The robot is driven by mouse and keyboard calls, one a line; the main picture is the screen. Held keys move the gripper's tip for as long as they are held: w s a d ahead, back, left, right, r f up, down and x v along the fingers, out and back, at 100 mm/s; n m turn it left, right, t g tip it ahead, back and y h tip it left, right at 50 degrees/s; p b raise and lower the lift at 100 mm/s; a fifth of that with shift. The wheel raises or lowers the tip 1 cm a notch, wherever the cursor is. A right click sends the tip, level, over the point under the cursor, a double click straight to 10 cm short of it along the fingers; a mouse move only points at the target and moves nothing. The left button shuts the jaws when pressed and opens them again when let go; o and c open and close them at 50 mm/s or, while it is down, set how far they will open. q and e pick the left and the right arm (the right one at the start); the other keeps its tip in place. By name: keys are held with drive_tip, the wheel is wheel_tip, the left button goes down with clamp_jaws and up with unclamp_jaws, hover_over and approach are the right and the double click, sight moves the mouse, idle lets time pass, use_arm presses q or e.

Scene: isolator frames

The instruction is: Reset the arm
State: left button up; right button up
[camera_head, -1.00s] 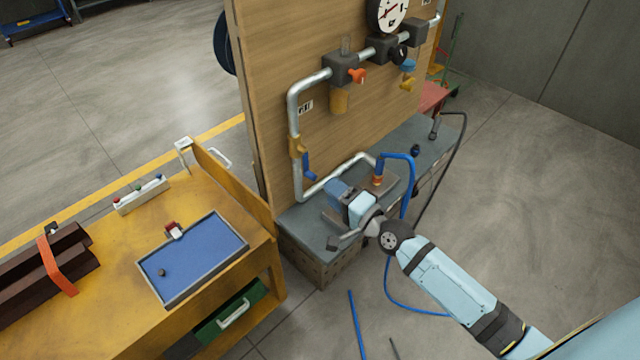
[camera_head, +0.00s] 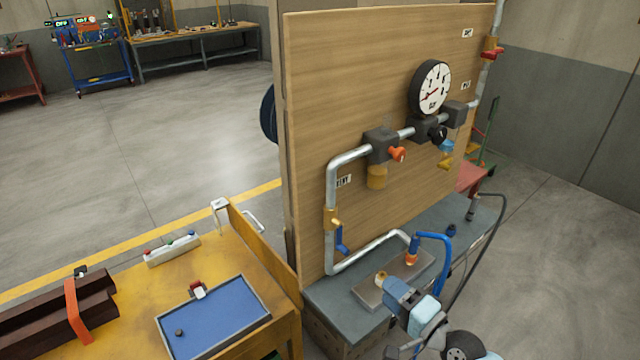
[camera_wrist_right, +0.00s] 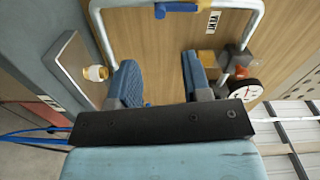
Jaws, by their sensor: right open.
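My right gripper (camera_head: 390,320) is low in the head view, in front of the grey bench under the wooden panel. Its blue-grey fingers are apart with nothing between them. They also show apart in the right wrist view (camera_wrist_right: 160,80), facing the panel and its pipe. The light-blue forearm is mostly cut off by the bottom edge of the head view. My left gripper is in neither view.
The wooden panel (camera_head: 340,90) carries bent pipe (camera_head: 331,190), a gauge (camera_head: 432,88) and valves. A metal plate (camera_head: 372,296) with a brass fitting and a blue hose (camera_head: 447,255) are close to the gripper. A blue tray (camera_head: 225,315) lies on the yellow bench at left.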

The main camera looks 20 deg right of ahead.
drive_tip(key=s+a+f+n+g+h+p, duration=0.1)
drive_tip(key=s+a+f+n+g+h, duration=0.1)
drive_tip(key=s+f+n, duration=0.5)
drive_tip(key=s+a+f+n+g+h+p, duration=0.1)
drive_tip(key=s+a+f+n+g, duration=0.2)
drive_tip(key=s+a+f+n, duration=0.2)
drive_tip(key=s+f+n, duration=0.2)
drive_tip(key=s+f, duration=0.1)
drive_tip(key=shift+s+f+g+h+p, duration=0.2)
drive_tip(key=shift+g+h+p, duration=0.1)
drive_tip(key=shift+h+p, duration=0.1)
drive_tip(key=shift+a+r, duration=0.1)
